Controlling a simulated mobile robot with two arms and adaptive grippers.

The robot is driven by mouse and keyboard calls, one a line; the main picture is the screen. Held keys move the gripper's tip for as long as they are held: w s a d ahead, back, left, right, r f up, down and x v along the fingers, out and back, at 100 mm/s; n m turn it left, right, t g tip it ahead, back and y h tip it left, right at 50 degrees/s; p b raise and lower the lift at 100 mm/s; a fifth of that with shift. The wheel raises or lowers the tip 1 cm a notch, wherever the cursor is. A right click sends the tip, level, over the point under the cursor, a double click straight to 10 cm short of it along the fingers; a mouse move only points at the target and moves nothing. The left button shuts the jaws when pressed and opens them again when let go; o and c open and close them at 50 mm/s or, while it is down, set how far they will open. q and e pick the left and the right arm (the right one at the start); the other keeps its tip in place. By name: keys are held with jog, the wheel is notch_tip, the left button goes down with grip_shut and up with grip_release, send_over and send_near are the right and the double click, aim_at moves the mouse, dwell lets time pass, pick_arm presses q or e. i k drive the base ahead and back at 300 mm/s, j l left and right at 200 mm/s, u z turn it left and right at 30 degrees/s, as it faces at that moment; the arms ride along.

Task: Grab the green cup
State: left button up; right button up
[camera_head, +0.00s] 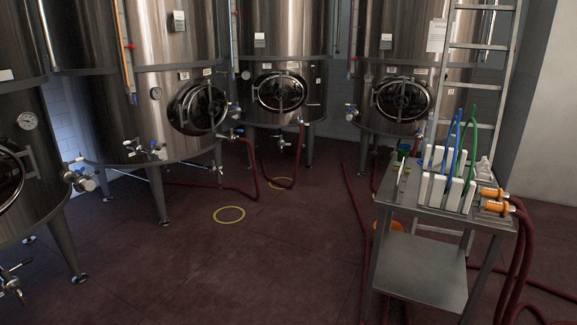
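Neither of my grippers is in view.
White containers (437,190) with blue and green tubes stand on the cart. Orange fittings (493,207) with dark red hoses sit at its right edge. A ladder (480,85) stands behind. Steel tanks (280,55) line the back and left. The middle floor (230,260) is mostly clear.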

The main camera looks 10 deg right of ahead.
aim_at(402, 153)
jog(key=i+z, duration=0.15)
jog(key=i, duration=1.7)
jog(key=i+j+z, duration=0.1)
jog(key=i+z, duration=0.35)
jog(key=i+j+z, duration=0.2)
jog(key=i+z, duration=0.25)
jog(key=i+j+z, duration=0.25)
jog(key=z, duration=0.2)
jog(key=j, duration=0.1)
